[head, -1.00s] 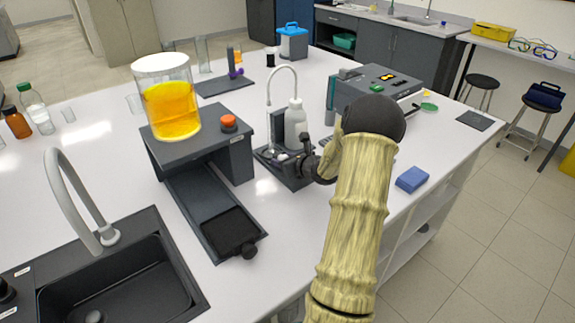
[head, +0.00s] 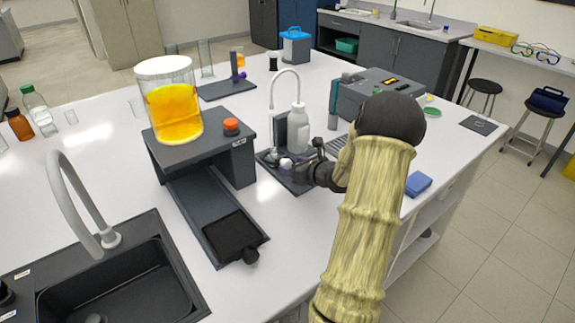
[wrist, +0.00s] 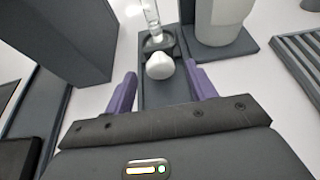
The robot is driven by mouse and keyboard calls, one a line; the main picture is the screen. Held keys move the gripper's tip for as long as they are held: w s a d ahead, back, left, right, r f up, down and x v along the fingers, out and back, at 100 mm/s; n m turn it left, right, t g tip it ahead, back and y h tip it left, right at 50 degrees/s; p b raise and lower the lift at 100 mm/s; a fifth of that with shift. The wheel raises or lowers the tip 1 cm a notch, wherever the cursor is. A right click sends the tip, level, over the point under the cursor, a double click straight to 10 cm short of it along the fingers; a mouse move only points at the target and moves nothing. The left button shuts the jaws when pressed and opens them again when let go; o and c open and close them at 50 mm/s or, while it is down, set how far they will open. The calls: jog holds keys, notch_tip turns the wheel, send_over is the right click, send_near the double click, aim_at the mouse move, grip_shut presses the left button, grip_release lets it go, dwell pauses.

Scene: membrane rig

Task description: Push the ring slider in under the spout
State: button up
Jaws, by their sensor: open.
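The ring slider (wrist: 156,42) shows in the wrist view as a dark ring on a dark track, with a white knob (wrist: 160,66) on its near side. A clear glass piece (wrist: 150,14) stands at the ring; I cannot tell if it sits in it. In the head view the white knob (head: 286,163) shows just left of my gripper (head: 299,161). The spout (head: 284,72) is a pale curved tube arching above the dark stand. My gripper in the wrist view (wrist: 160,74) is open, its purple fingers on either side of the track, just short of the knob.
A dark block (wrist: 70,40) rises to the left. A stand with a beaker of orange liquid (head: 174,112) is further left. A blue sponge (head: 418,183) lies at the right.

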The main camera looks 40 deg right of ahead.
jog(key=v, duration=1.3)
jog(key=shift+w, duration=0.1)
jog(key=shift+w+a, duration=0.1)
